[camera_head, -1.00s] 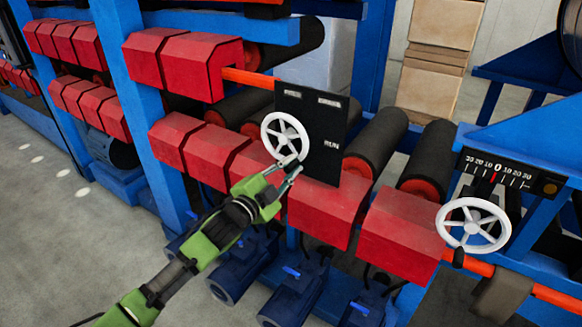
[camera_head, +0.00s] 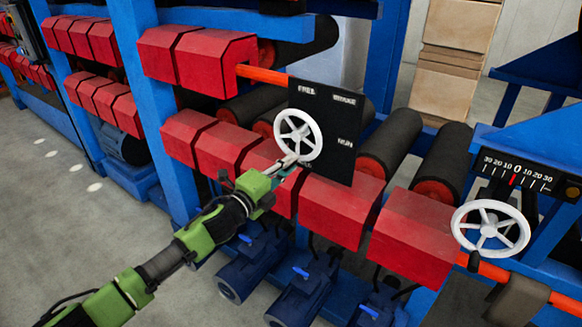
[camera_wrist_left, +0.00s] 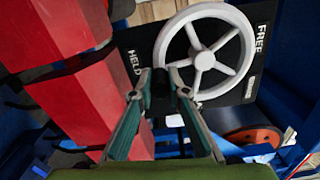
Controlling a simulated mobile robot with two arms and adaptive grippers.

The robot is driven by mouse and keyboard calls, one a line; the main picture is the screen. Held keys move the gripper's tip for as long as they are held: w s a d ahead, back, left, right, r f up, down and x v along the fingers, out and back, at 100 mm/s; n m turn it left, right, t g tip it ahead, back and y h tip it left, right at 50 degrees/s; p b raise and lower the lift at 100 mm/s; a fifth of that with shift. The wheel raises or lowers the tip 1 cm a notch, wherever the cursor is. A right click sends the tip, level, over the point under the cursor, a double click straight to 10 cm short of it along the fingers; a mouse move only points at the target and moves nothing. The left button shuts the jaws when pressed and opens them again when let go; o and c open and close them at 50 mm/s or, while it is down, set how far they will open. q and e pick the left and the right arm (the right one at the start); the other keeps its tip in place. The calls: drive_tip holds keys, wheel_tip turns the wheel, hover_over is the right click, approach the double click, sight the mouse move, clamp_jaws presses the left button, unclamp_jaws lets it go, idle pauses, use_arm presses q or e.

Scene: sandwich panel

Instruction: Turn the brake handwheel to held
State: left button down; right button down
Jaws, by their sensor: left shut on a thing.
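The white brake handwheel (camera_head: 298,134) is mounted on a black panel (camera_head: 338,165) with FREE, BRAKE and RUN labels. In the left wrist view the wheel (camera_wrist_left: 205,52) stands between a HELD label (camera_wrist_left: 134,62) and a FREE label (camera_wrist_left: 261,38). My left gripper (camera_head: 291,161) is at the lower rim of the wheel. In the left wrist view its fingertips (camera_wrist_left: 162,80) are on either side of the wheel's dark knob (camera_wrist_left: 160,82), shut on it. The HELD label does not show in the head view. My right gripper is not in view.
A second white handwheel (camera_head: 489,229) stands to the right, below a scale (camera_head: 516,172) with a red pointer near 0. Red housings (camera_head: 325,209) run beneath the panel, with dark rollers (camera_head: 389,147) behind and blue motors (camera_head: 303,293) below. Open floor lies at lower left.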

use_arm(q)
drive_tip(key=shift+a+f, duration=0.15)
idle(0.4)
drive_tip(key=c, duration=2)
unclamp_jaws()
drive_tip(key=shift+o, duration=0.2)
drive_tip(key=v, duration=1.2)
